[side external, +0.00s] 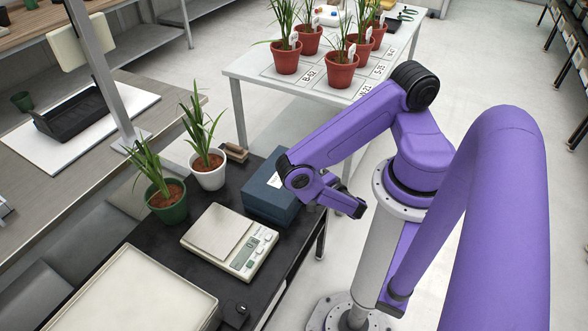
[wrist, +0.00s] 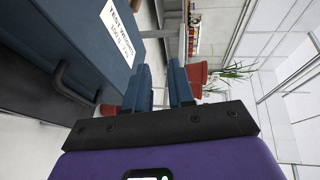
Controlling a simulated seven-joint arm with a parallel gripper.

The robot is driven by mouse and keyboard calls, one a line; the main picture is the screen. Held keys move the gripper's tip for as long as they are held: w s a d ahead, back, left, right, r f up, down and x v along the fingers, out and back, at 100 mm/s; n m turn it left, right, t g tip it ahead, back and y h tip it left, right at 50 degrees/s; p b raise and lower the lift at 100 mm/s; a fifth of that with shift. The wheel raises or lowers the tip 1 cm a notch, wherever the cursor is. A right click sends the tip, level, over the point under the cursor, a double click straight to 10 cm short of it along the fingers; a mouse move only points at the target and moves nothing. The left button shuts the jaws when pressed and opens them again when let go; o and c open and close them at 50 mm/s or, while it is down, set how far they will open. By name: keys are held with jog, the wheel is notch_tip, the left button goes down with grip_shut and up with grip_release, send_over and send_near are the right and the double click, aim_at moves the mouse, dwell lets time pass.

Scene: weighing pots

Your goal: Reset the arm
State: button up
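My gripper (side external: 352,198) hangs in the air to the right of the black bench, beside a dark blue box (side external: 270,192). In the wrist view its two blue fingers (wrist: 160,84) stand apart with a gap between them, and nothing is held. The arm is bent, with its wrist low near the box. The blue box (wrist: 85,40) fills the left of the wrist view, with a white label and a dark handle. A red pot with a green plant (wrist: 198,78) shows beyond the fingers.
The black bench holds a scale (side external: 222,238), a white pot plant (side external: 208,172), a green pot plant (side external: 167,205) and a pale tray (side external: 140,295). A white table (side external: 255,72) behind carries several red-potted plants. Open floor lies below my gripper.

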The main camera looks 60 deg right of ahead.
jog(key=w+a, duration=0.1)
jog(key=a, duration=0.1)
jog(key=w+a+g, duration=0.1)
jog(key=a, duration=0.1)
jog(key=w+a+g+y, duration=0.1)
jog(key=w+a, duration=0.1)
jog(key=shift+a+f+n, duration=0.25)
jog(key=shift+a+n, duration=0.1)
jog(key=shift+n, duration=0.05)
jog(key=w+a+r+n+g+y, duration=0.1)
jog(key=a+r+n+g+y, duration=0.2)
jog(key=a, duration=0.5)
jog(key=w+a+r+n+g+y, duration=0.1)
jog(key=a+r+n+g+y, duration=0.15)
jog(key=a, duration=0.65)
jog(key=s+a+r+n+g+y, duration=0.3)
jog(key=s+a+r+n+g, duration=0.35)
jog(key=r+n, duration=0.55)
jog(key=s+d+r+n+h, duration=0.1)
jog(key=s+d+r+n, duration=0.4)
jog(key=r+n, duration=0.3)
jog(key=s+d+r+n+h, duration=0.2)
jog(key=s+d+r+n, duration=0.3)
jog(key=s+r+n, duration=0.2)
notch_tip(320, 180, up, 2)
jog(key=shift+s+d+r+n+g, duration=0.15)
jog(key=shift+d+r+n+g, duration=0.05)
jog(key=shift+d+n+g, duration=0.2)
